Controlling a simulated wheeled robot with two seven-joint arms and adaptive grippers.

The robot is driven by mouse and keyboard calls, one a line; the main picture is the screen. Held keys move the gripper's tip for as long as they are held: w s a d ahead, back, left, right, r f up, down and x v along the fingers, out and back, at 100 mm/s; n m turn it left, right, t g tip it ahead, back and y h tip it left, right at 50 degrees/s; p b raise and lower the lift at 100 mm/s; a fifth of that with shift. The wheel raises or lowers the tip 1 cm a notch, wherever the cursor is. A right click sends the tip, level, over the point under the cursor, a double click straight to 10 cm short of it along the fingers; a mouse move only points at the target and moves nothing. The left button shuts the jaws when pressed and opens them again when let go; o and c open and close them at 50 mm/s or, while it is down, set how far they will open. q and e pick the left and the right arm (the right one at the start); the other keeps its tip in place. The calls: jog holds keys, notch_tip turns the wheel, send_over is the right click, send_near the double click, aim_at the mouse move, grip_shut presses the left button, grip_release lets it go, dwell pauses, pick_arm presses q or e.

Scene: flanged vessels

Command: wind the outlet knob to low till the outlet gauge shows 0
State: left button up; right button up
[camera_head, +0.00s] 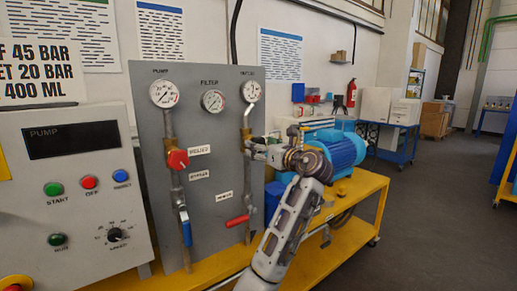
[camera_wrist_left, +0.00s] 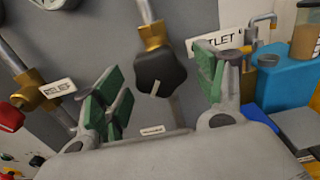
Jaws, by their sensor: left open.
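The outlet gauge (camera_head: 250,91) is the right-hand dial at the top of the grey panel (camera_head: 210,140); its needle is too small to read surely. In the left wrist view the black lobed outlet knob (camera_wrist_left: 160,72) hangs below a brass fitting, next to the OUTLET label (camera_wrist_left: 214,42). My left gripper (camera_wrist_left: 160,92) is open, its green-padded fingers on either side of the knob with gaps showing. In the head view my left gripper (camera_head: 262,149) is at the outlet pipe and hides the knob. My right gripper is not in view.
A red relief knob (camera_head: 178,159), a blue-handled valve (camera_head: 186,228) and a red lever (camera_head: 237,221) are on the panel. A control box (camera_head: 75,190) stands at left. A blue motor (camera_head: 340,150) sits on the yellow bench (camera_head: 368,186) behind my arm.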

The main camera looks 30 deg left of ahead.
pick_arm(q)
jog(key=shift+x, duration=0.9)
jog(key=shift+c, duration=0.2)
jog(key=c, duration=1)
